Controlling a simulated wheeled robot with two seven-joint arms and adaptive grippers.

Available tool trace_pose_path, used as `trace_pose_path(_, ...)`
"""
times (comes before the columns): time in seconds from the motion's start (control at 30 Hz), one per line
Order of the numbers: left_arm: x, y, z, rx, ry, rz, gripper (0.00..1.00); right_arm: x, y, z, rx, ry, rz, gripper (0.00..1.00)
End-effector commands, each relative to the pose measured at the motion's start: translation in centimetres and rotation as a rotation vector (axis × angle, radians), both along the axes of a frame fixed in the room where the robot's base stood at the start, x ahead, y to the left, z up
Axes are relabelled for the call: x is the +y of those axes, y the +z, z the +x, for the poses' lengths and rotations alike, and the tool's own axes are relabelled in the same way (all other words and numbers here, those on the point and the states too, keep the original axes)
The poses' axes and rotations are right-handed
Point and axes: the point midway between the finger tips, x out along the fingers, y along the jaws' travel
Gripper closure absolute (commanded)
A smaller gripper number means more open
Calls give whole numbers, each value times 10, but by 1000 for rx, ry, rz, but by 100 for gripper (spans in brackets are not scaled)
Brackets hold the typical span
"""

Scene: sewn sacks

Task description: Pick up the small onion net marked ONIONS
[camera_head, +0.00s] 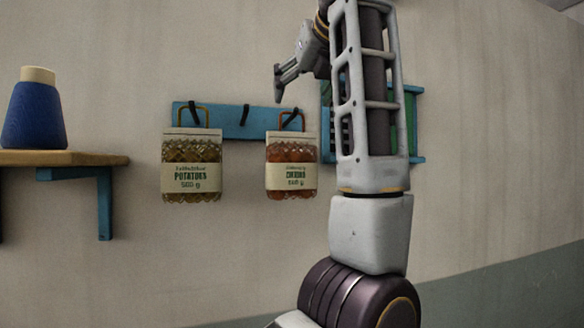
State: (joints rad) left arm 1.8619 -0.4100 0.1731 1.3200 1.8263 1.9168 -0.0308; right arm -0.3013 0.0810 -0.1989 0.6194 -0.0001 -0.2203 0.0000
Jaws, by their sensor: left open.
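The small onion net (291,181), orange-brown with a cream label, hangs by an orange loop handle from the right hook of a blue wall rail. Its label is blurred and looks like ONIONS. My left gripper (279,82) is open and empty. A similar net marked POTATOES (191,184), greenish-brown with a yellow handle, hangs from the left hook. My right gripper is not in view.
The blue rail (228,121) has a free middle hook between the nets. A blue-green frame (413,120) on the wall is partly hidden by my arm. At left, a wooden shelf (95,159) carries a blue thread cone (33,115).

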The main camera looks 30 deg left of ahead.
Motion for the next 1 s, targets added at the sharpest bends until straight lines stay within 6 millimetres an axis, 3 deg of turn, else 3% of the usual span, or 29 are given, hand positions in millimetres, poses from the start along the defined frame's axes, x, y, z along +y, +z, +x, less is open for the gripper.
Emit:
trace_pose_path(0.3,23,-14,20,0,-1,0,17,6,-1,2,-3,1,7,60)
trace_pose_path(0.77,26,-15,22,1,0,-1,17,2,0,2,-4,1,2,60)
trace_pose_path(1.0,38,-25,32,2,0,-1,17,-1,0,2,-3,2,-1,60)
